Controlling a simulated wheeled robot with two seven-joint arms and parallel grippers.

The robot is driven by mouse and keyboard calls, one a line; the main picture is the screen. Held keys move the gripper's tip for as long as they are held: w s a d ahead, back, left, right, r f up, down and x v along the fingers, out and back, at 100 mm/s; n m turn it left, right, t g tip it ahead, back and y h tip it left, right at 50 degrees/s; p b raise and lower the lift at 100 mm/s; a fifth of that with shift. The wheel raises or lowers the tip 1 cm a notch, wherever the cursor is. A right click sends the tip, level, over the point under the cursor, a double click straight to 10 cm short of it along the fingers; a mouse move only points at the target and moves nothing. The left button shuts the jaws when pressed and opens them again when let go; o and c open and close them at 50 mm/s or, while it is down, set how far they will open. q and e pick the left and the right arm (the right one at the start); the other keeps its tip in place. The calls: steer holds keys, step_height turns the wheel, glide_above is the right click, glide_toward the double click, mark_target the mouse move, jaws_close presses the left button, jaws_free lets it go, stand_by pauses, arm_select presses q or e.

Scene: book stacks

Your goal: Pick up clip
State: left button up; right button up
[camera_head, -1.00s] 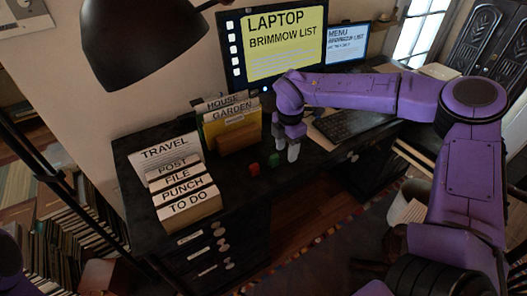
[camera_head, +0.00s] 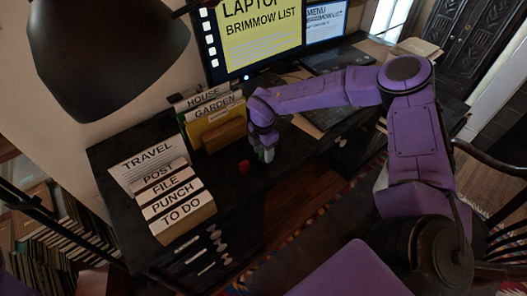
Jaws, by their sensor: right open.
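A small red item (camera_head: 243,166), possibly a clip, lies on the dark desk (camera_head: 236,188) in front of the file holders. My right gripper (camera_head: 265,154) points down just to the right of the red item, apart from it. It is open, with its fingertips close to the desk top. A small green item seen earlier beside the red one is not clearly visible now; the gripper may hide it. My left gripper is not in view.
A paper holder labelled TRAVEL to TO DO (camera_head: 180,205) stands at the desk's left. Folders labelled HOUSE and GARDEN (camera_head: 212,118) stand behind the red item. A monitor (camera_head: 262,40) is at the back, and a black lamp (camera_head: 105,55) hangs at upper left.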

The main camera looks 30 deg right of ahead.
steer(key=shift+d+f, duration=0.1)
steer(key=shift+f, duration=0.2)
steer(key=c, duration=0.9)
jaws_close()
steer(key=shift+r, duration=0.1)
